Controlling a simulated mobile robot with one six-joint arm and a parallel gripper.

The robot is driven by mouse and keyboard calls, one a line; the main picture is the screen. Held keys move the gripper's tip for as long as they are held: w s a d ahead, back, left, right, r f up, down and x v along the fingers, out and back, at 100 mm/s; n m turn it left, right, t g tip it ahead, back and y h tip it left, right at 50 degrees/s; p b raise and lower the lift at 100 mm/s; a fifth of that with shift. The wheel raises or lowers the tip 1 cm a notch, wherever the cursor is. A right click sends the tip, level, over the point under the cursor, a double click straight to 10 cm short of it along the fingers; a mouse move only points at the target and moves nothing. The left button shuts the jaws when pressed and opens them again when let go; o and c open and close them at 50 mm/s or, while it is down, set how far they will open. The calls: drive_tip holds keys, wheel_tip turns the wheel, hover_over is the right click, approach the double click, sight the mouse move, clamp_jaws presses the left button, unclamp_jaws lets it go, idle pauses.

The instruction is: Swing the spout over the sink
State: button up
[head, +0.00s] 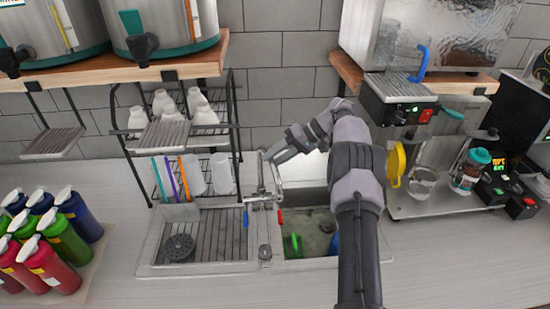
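The chrome faucet with its spout (276,177) stands at the back of the sink, near the divider between its two sides. It has a blue handle and a red handle. The sink (150,245) has a ribbed drainboard side (220,235) on the left and a deeper basin (318,222) on the right. My arm reaches over the right basin, and my gripper (272,157) is at the upper part of the faucet, close to the spout. I cannot tell whether it touches the spout or how far its fingers are apart. My arm hides part of the basin.
A black wire rack (236,150) with white bottles and cups stands behind the drainboard. A cup sealer machine (400,90) stands right of my arm. Colored bottles (65,235) fill the left counter. A green item (292,243) and a blue item lie in the basin.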

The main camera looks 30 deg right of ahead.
drive_tip(key=s+a+r+b, duration=0.2)
drive_tip(key=s, duration=0.5)
drive_tip(key=s+a+r+b, duration=0.1)
drive_tip(key=s+a+r, duration=0.2)
drive_tip(key=s, duration=0.5)
drive_tip(key=shift+s+b, duration=0.15)
drive_tip(key=shift+b, duration=0.25)
